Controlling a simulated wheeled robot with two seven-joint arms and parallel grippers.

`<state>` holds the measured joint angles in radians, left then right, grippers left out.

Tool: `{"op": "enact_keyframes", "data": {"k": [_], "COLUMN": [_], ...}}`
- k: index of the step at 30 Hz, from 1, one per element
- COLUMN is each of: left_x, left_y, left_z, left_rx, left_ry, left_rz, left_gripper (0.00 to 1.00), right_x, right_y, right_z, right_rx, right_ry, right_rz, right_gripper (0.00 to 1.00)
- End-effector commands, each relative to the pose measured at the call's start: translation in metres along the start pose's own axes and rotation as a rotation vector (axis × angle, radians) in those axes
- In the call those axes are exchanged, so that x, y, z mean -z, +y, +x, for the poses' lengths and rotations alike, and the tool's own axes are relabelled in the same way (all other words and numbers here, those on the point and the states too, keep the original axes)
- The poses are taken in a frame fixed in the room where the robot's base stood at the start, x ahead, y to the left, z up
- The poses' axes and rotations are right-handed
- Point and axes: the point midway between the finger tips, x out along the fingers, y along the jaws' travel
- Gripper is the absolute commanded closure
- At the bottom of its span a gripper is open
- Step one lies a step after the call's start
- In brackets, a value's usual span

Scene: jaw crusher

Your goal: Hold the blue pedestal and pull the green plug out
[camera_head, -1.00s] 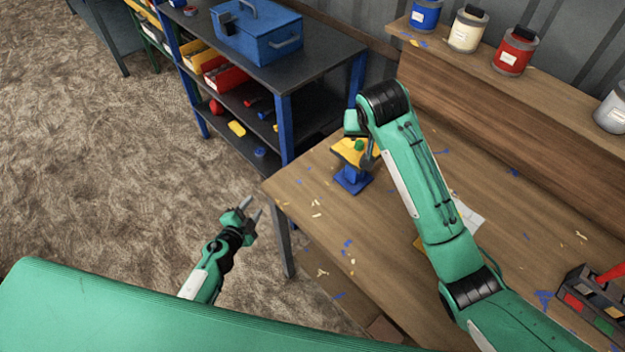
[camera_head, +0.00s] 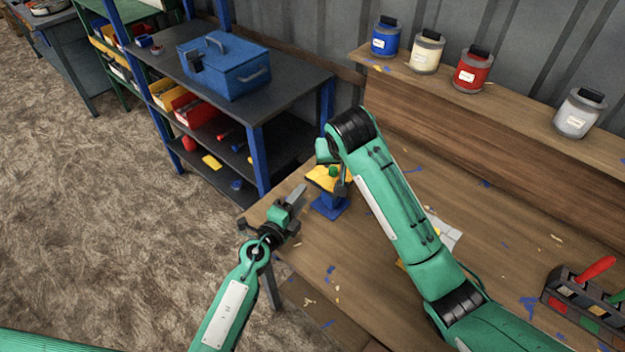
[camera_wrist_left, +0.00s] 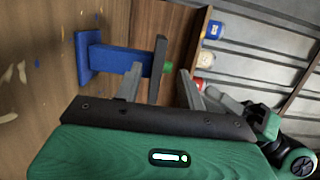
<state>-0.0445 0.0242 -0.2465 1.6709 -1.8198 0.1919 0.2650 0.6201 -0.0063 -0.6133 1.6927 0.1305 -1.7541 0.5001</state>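The blue pedestal (camera_head: 328,208) stands upright on the wooden table near its left corner, with a yellow top (camera_head: 322,180). The green plug (camera_head: 333,170) sits at that top. In the left wrist view the blue pedestal (camera_wrist_left: 118,58) lies sideways in the picture, with the green plug (camera_wrist_left: 168,68) at its upper end. My left gripper (camera_head: 294,203) is left of the pedestal, pointing toward it; its fingers (camera_wrist_left: 160,90) are apart and it holds nothing visible. My right gripper (camera_head: 341,184) hangs close beside the plug and top; its fingers are mostly hidden by its arm.
A dark shelf with a blue toolbox (camera_head: 236,75) stands left of the table (camera_head: 480,235). Several jars, one red (camera_head: 472,72), stand on the back ledge. A tool holder (camera_head: 585,310) is at the right. Scraps litter the tabletop.

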Motion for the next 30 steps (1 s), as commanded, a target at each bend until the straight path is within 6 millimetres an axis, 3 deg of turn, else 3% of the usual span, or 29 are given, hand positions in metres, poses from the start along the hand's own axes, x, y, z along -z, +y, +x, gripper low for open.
{"op": "enact_keyframes", "data": {"k": [6, 15, 21, 30], "left_x": [0.0, 0.0, 0.0, 0.0], "left_y": [-0.001, 0.0, 0.0, 0.001], "left_z": [0.041, 0.082, 0.094, 0.097], "left_rx": [0.001, 0.0, -0.001, -0.001], "left_ry": [0.001, 0.002, 0.001, -0.001], "left_rz": [0.001, 0.002, 0.0, -0.001], "left_gripper": [0.6, 0.6, 0.6, 0.6], "right_x": [0.0, 0.0, 0.0, 0.0], "right_y": [0.0, 0.0, 0.0, 0.0], "right_z": [0.0, 0.0, 0.0, 0.0], "right_rx": [0.0, 0.0, 0.0, 0.0], "right_ry": [0.0, 0.0, 0.0, 0.0], "right_rz": [0.0, 0.0, 0.0, 0.0], "right_gripper": [0.64, 0.64, 0.64, 0.64]}}
